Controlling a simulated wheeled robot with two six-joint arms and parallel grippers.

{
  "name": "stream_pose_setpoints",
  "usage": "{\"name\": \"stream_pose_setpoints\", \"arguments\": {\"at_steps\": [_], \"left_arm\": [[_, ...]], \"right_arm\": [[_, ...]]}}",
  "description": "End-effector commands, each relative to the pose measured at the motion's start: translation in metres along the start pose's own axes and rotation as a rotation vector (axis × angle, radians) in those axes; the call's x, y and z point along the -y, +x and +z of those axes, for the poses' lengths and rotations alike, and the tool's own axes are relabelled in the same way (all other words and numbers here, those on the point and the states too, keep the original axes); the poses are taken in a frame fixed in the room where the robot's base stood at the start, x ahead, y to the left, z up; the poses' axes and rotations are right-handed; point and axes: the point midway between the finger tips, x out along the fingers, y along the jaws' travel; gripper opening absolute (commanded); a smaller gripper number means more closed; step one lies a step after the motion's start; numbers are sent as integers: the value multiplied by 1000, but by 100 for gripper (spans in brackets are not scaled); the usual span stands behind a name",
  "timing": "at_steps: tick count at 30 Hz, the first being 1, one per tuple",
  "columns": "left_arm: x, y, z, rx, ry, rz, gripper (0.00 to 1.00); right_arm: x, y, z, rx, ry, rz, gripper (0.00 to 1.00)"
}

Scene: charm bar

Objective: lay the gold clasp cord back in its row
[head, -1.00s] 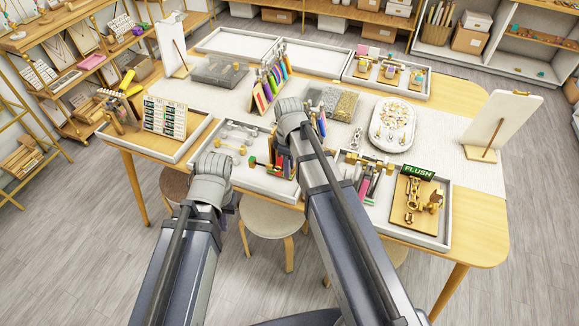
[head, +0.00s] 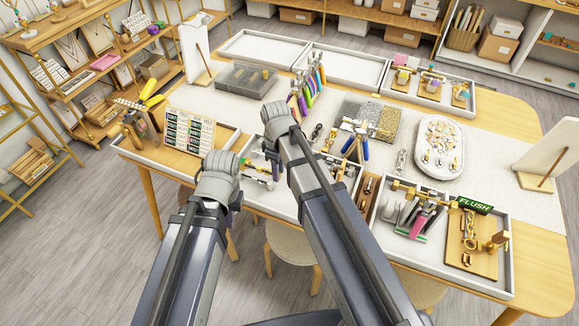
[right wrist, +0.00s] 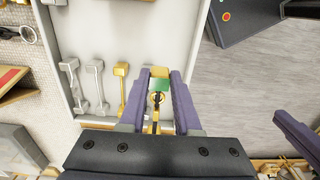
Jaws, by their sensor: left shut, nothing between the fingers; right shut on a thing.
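In the right wrist view my right gripper (right wrist: 156,108) is shut on the gold clasp cord (right wrist: 157,98), whose small gold ring shows between the purple fingers, with a green piece just above it. It is over the edge of a white tray (right wrist: 81,116). Beside it in the tray is a row with a gold-ended piece (right wrist: 122,76) and two silver-ended pieces (right wrist: 96,80). My left gripper (right wrist: 298,138) partly shows at the right of the right wrist view, apart from the tray, and is shut with nothing held.
A tray with the FLUSH sign (head: 475,205) stands right of my right arm. A card rack (head: 188,132) stands left of my left gripper. Tools with blue handles (head: 356,148) and a pale oval tray (head: 439,147) lie behind. Floor shows beyond the tray edge.

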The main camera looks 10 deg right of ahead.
Motion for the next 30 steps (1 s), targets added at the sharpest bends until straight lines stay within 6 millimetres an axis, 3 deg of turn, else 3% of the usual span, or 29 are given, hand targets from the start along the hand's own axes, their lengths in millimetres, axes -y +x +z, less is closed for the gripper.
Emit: {"name": "stream_pose_setpoints", "arguments": {"at_steps": [3, 12, 23, 30], "left_arm": [[-1, 12, 0, 0, 0, 0, 0], [-2, 23, -1, 0, -1, 0, 0], [-2, 23, -1, 0, -1, 0, 0], [-3, 34, -2, 0, 0, 0, 0]], "right_arm": [[15, 12, -14, 0, 2, 0, 0], [38, 23, -34, 0, 15, 0, 0], [39, 23, -35, -1, 17, 0, 0], [38, 34, -35, -1, 17, 0, 0]]}}
